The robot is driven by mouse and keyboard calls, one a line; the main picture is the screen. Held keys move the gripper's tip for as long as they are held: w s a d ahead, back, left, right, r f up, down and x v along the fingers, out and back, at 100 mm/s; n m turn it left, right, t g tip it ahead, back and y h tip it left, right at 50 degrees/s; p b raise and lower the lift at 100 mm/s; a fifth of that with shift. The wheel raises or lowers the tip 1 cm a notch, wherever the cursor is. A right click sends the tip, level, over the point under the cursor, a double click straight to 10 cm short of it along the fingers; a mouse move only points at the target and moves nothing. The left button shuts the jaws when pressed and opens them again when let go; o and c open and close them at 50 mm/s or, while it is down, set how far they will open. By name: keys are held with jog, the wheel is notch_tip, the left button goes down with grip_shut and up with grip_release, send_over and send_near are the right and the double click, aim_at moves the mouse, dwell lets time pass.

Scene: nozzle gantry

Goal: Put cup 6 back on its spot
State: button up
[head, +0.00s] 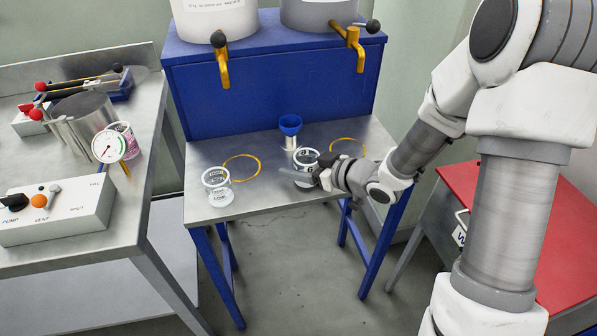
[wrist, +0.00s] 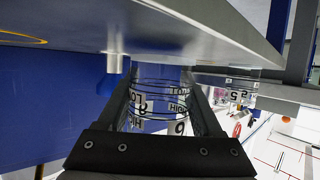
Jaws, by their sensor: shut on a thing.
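A clear cup (head: 306,155) with dark print stands out at the tabletop's middle. It fills the wrist view between my fingers (wrist: 160,105), where its label seems to read 6 upside down. My gripper (head: 300,172) is shut on this cup. Whether its base touches the table or is slightly above, I cannot tell. A second clear cup (head: 218,188) stands at the table's front left; it also shows in the wrist view (wrist: 240,92), with a 5 on it. Two yellow rings, left (head: 240,180) and right (head: 363,143), lie on the tabletop with nothing inside them.
A blue cabinet (head: 275,93) with two yellow taps rises at the back. A steel bench with a gauge (head: 108,148) and control box (head: 55,212) is left. A red-topped table (head: 565,225) is right.

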jog(key=shift+f, duration=0.45)
jog(key=shift+f, duration=0.15)
jog(key=o, duration=1.3)
jog(key=shift+o, duration=0.2)
jog(key=shift+r, duration=0.25)
